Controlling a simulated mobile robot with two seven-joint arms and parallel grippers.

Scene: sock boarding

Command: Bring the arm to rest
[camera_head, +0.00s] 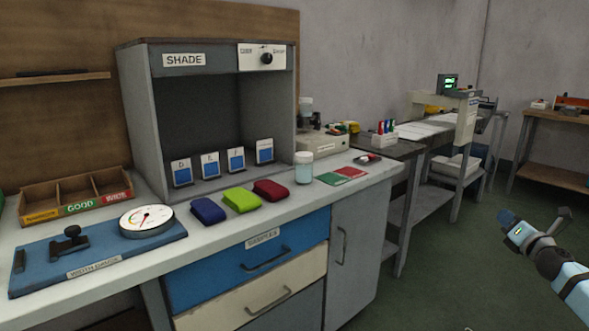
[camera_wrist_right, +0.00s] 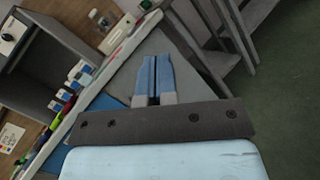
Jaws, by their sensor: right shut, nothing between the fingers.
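My right gripper (camera_head: 507,218) is at the right of the head view, held over open floor to the right of the bench and clear of it. In the right wrist view its two blue fingers (camera_wrist_right: 155,72) lie together, shut, with nothing between them. My right arm comes in from the lower right corner. My left gripper is in neither view.
The bench top (camera_head: 345,190) carries a grey shade box (camera_head: 130,110), a blue board with a dial gauge (camera_head: 146,220), a sorting tray (camera_head: 75,198), folded blue, green and red socks (camera_head: 241,200), and a jar (camera_head: 303,168). The green floor (camera_head: 440,270) is clear.

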